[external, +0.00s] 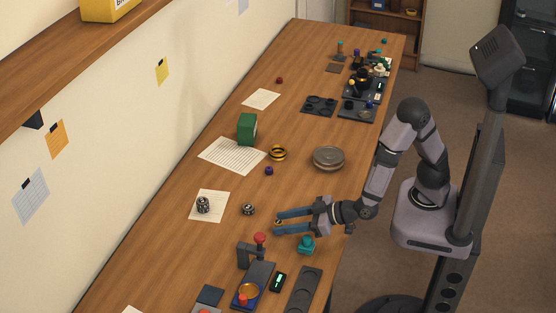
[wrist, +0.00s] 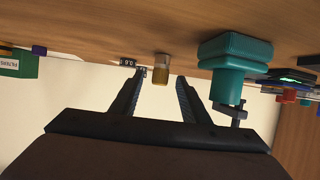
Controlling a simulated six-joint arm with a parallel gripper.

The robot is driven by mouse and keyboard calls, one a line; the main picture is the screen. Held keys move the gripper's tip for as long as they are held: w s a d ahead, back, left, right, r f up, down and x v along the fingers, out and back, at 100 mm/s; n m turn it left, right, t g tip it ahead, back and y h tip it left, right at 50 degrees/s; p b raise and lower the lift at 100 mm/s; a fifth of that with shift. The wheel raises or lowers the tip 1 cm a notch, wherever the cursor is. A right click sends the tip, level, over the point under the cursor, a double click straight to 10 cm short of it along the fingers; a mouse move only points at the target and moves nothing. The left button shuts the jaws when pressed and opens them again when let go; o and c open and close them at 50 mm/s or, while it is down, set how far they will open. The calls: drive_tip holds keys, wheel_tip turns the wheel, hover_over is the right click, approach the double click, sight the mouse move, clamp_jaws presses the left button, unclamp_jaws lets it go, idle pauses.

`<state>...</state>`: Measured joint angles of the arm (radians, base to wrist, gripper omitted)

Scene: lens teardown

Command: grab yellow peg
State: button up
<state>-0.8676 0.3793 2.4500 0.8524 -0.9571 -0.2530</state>
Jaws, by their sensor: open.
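The yellow peg (wrist: 161,68) shows in the wrist view as a small gold cylinder with a paler end. It appears between my two fingertips, with a visible gap on each side. My gripper (wrist: 161,80) is open and holds nothing. In the external view my gripper (external: 279,222) is low over the table's near middle, fingers pointing left. A small yellowish spot shows by the fingertips there, too small to identify surely. I cannot tell exactly how far the peg is from the fingers in depth.
A teal stepped part (wrist: 235,58) is close beside one finger; it also stands on the table in the external view (external: 306,245). A red-topped fixture (external: 260,240) stands near the fingertips. A dark ring (external: 248,209) lies beyond. Table around the grey dish (external: 328,158) is fairly clear.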

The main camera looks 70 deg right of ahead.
sight(278, 221)
drive_tip(key=shift+x, duration=1.2)
drive_tip(key=shift+c, duration=0.4)
clamp_jaws()
drive_tip(key=shift+r, duration=0.15)
wheel_tip(278, 221, up, 10)
drive_tip(key=shift+f+p, duration=0.1)
drive_tip(key=shift+p, duration=1.05)
